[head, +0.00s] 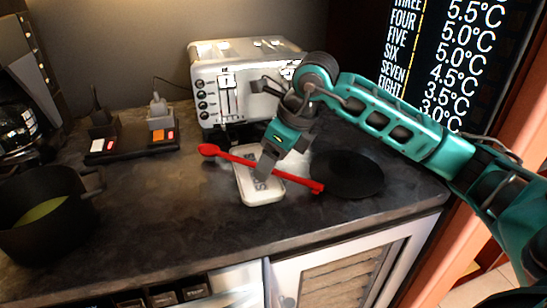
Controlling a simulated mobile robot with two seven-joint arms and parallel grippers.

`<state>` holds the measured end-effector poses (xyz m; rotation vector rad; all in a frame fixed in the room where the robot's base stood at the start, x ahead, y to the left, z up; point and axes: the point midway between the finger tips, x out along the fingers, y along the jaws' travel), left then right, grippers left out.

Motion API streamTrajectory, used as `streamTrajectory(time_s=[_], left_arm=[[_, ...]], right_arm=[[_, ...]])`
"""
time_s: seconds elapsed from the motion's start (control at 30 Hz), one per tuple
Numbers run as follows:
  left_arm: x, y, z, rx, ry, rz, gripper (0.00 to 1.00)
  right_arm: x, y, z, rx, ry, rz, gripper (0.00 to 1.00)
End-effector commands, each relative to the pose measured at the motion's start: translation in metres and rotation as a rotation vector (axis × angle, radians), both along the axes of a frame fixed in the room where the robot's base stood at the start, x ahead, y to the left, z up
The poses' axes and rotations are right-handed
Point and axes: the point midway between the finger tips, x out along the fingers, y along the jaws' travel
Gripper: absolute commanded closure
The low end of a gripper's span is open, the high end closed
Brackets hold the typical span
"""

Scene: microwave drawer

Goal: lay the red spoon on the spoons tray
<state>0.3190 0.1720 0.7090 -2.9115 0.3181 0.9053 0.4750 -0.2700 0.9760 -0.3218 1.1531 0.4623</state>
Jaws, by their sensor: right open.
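The red spoon (303,181) lies across the white spoons tray (262,198). Its bowl end sticks out past the tray's left side and its handle end past the right, over the black round mat. My right gripper (268,165) is open and points down at the tray, just over the middle of the spoon. It hides part of the spoon and of the tray's lettering. I cannot tell whether the fingers touch the spoon. My left gripper is not in view.
A silver toaster (215,92) stands behind the tray. A black round mat (352,175) lies to the right. The front middle of the counter is clear.

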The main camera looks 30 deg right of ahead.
Motion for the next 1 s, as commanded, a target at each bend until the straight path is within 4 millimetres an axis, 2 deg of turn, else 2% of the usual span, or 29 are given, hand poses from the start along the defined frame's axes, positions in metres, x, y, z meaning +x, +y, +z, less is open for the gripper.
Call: streamTrajectory(time_s=[0.03,0.17,0.47,0.67,0.8,1.0], left_arm=[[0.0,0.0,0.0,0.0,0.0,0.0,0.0],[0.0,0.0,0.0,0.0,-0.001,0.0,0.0],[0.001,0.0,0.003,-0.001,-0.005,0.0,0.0],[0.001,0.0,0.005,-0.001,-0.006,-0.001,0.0],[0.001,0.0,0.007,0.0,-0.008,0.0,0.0],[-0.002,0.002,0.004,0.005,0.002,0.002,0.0]], right_arm=[[0.0,0.0,0.0,0.0,0.0,0.0,0.26],[0.0,0.0,0.0,0.0,0.0,0.0,0.14],[-0.001,-0.001,0.004,0.0,0.0,0.0,0.14],[-0.01,-0.007,0.032,-0.002,-0.005,-0.002,0.14],[-0.02,-0.012,0.063,-0.002,-0.007,-0.001,0.14],[-0.034,-0.02,0.099,-0.001,-0.004,0.0,0.14]])
